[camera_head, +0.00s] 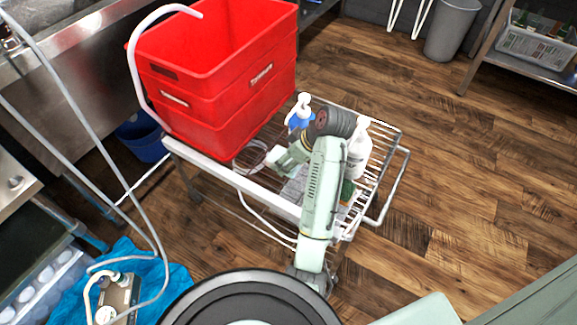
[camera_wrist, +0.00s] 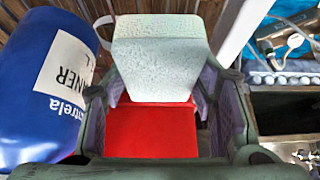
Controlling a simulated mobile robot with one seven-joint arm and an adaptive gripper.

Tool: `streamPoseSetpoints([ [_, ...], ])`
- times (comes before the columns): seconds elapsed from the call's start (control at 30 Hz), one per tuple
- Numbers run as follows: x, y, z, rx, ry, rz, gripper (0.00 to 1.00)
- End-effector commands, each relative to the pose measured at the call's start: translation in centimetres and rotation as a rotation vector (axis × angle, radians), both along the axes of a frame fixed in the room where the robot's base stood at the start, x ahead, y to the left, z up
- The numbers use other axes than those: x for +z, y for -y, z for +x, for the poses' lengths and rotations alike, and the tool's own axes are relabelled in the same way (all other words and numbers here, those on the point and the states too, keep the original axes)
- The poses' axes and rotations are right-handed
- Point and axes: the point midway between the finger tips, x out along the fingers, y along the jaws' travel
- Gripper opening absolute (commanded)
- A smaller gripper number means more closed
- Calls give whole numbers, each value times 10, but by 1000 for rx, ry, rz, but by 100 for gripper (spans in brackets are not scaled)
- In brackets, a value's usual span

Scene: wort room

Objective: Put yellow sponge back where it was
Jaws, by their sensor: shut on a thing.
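My gripper (camera_head: 283,164) is at the left side of the wire cart, beside the blue bottle, its jaws largely hidden by my arm in the head view. In the wrist view my gripper (camera_wrist: 160,98) is shut around a pale, speckled block (camera_wrist: 160,65) between its fingers. A flat red area (camera_wrist: 150,132) shows right below the block; I cannot tell whether it is part of it. No yellow sponge can be made out in either view.
The wire cart (camera_head: 387,127) carries red crates (camera_head: 225,85), a blue bottle (camera_head: 300,119), also in the wrist view (camera_wrist: 40,90), a white bottle (camera_head: 358,155) and a small green thing (camera_head: 347,190). A sink bench stands left; open wooden floor lies right.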

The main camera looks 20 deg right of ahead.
Motion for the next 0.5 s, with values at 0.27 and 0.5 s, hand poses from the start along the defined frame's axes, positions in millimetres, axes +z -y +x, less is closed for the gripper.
streamPoseSetpoints([
  [0.27, -5, 11, 17, -1, -5, 3, 8],
  [0.5, -35, 11, 17, -2, -4, 2, 8],
])
